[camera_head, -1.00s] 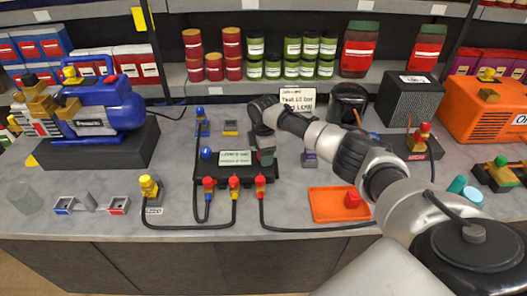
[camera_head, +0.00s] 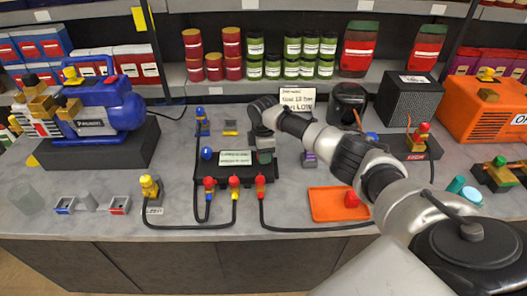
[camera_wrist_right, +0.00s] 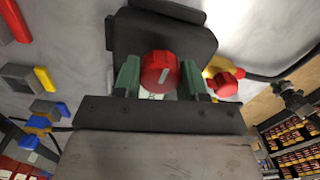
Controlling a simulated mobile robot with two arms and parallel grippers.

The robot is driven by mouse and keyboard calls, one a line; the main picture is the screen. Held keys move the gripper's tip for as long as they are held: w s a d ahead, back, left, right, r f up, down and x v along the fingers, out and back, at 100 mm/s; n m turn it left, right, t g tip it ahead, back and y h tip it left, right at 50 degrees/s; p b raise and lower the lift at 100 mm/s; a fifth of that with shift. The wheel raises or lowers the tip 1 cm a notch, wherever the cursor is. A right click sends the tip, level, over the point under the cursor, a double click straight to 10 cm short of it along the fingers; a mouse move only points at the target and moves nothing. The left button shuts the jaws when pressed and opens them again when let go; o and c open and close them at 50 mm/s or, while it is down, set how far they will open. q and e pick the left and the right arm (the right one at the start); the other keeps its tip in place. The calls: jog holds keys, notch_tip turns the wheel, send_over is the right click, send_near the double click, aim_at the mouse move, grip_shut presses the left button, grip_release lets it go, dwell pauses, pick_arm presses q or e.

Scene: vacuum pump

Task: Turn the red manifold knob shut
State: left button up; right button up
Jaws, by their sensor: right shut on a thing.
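My right gripper (camera_head: 264,157) reaches down over the right end of the dark manifold block (camera_head: 222,173). In the right wrist view its two green fingers (camera_wrist_right: 160,80) are shut on the red manifold knob (camera_wrist_right: 161,68), one on each side. The knob's face carries a short white line, upright in that view. In the head view the gripper hides this knob. A blue knob (camera_head: 207,153) sits at the manifold's left end. My left gripper is in neither view.
A yellow fitting (camera_head: 150,187) stands to the left. An orange tray (camera_head: 325,214) holding a red piece lies to the right. A blue pump (camera_head: 95,110) stands at the back left.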

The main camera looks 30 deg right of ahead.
jog(key=m+p, duration=0.2)
jog(key=m, duration=0.2)
jog(key=shift+r+p, duration=0.15)
jog(key=shift+p, duration=0.15)
jog(key=m+p, duration=0.2)
jog(key=m, duration=0.2)
jog(key=shift+m, duration=0.3)
jog(key=m+p, duration=0.2)
jog(key=m, duration=0.2)
jog(key=shift+m, duration=0.3)
jog(key=shift+m+p, duration=0.55)
jog(key=shift+m, duration=1.35)
jog(key=o, duration=0.9)
